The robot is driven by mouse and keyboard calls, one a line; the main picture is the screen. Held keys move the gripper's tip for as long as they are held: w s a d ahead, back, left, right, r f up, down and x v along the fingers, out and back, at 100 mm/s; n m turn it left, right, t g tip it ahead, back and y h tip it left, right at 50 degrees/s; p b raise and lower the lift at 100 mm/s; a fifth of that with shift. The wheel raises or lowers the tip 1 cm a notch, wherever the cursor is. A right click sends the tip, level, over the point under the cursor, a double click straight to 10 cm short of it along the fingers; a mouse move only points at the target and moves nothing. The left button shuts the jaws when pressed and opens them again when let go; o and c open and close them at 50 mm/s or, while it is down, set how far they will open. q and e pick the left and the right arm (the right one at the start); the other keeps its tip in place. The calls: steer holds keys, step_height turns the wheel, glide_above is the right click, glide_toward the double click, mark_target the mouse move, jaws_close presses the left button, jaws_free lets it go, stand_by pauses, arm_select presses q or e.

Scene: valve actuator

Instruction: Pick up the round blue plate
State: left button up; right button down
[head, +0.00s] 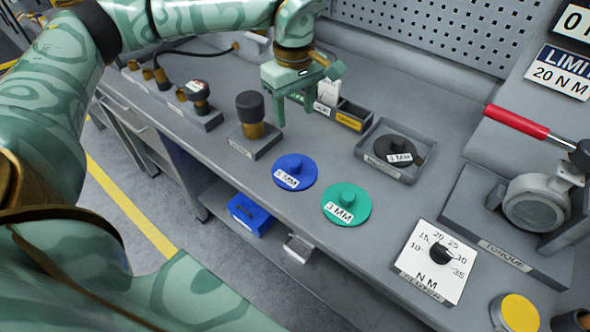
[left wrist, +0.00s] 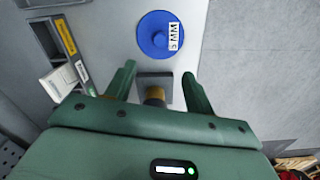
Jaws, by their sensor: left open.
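The round blue plate (head: 294,170) lies flat on the grey workbench, with a raised knob in its middle and a white label reading "5 MM". It also shows in the left wrist view (left wrist: 154,40), beyond the fingertips. My left gripper (head: 293,116) is open and empty. In the head view it is above the bench, behind the blue plate and apart from it. In the left wrist view its two fingers (left wrist: 157,78) are spread, with a dark block and brass post (left wrist: 154,92) showing between them. My right gripper is not in view.
A green plate (head: 347,203) lies just right of the blue one. A dark-capped post on a block (head: 252,122) stands to the left. A grey tray (head: 408,173) with a black plate (head: 391,147) lies behind right. The bench's front edge is close to the blue plate.

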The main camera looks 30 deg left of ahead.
arm_select(q)
steer(key=b, duration=0.3)
glide_above(295, 162)
step_height(295, 162, down, 11)
steer(key=shift+s+f, duration=0.1)
step_height(295, 162, down, 5)
steer(key=shift+f+b, duration=0.1)
steer(key=shift+b, duration=0.7)
steer(key=shift+r, duration=0.2)
steer(key=shift+c, duration=0.6)
steer(key=c, duration=1)
jaws_close()
steer(key=shift+r, duration=0.1)
